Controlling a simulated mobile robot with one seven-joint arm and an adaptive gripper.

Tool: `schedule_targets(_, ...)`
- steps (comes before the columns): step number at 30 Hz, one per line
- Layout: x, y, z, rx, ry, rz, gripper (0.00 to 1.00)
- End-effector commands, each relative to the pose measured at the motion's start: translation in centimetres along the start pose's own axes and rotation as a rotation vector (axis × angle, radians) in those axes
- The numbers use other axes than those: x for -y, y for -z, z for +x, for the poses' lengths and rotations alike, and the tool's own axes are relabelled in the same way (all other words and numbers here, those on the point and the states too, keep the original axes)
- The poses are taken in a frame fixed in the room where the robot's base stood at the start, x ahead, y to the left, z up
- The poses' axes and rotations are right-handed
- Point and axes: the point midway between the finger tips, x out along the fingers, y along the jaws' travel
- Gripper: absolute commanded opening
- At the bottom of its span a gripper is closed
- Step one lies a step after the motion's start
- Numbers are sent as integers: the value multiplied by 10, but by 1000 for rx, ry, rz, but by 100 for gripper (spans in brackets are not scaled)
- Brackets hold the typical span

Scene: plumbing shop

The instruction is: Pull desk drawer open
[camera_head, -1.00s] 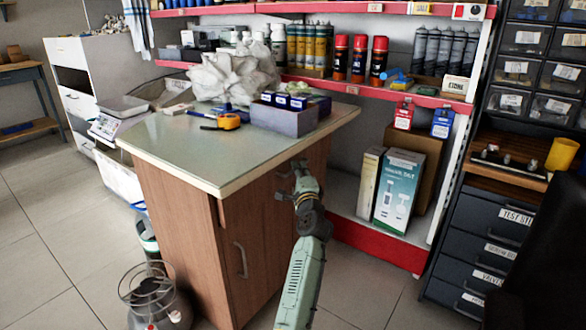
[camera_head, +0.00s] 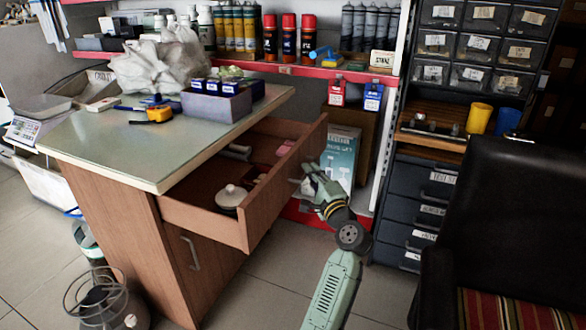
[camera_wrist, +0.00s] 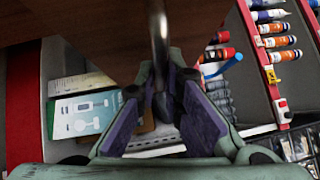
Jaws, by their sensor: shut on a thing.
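The desk (camera_head: 185,130) has a pale green top and brown wood sides. Its drawer (camera_head: 250,195) is pulled well out, with several small items inside, among them a round pale-lidded pot (camera_head: 231,196). My gripper (camera_head: 304,178) is at the drawer's front face, on its right side. In the wrist view, my gripper (camera_wrist: 163,100) has its purple-padded fingers closed around the metal drawer handle (camera_wrist: 158,35). The drawer front (camera_wrist: 90,30) fills the top of that view. In the head view the handle is mostly hidden by the gripper.
A cabinet door with a handle (camera_head: 191,252) is shut below the drawer. A black chair (camera_head: 500,210) stands at the right. Shelves with cans and a dark drawer unit (camera_head: 415,205) stand behind. A wire-topped bin (camera_head: 100,300) is at the lower left. Floor in front is clear.

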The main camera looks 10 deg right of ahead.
Motion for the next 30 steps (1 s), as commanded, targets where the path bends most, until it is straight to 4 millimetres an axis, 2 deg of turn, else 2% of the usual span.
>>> schedule_targets(7, 3, 14, -14, 0, -2, 0, 0)
schedule_targets(20, 4, 16, -16, 0, -1, 1, 0)
schedule_targets(21, 4, 16, -16, 0, -1, 1, 10)
schedule_targets(30, 4, 16, -16, 0, 0, 1, 28)
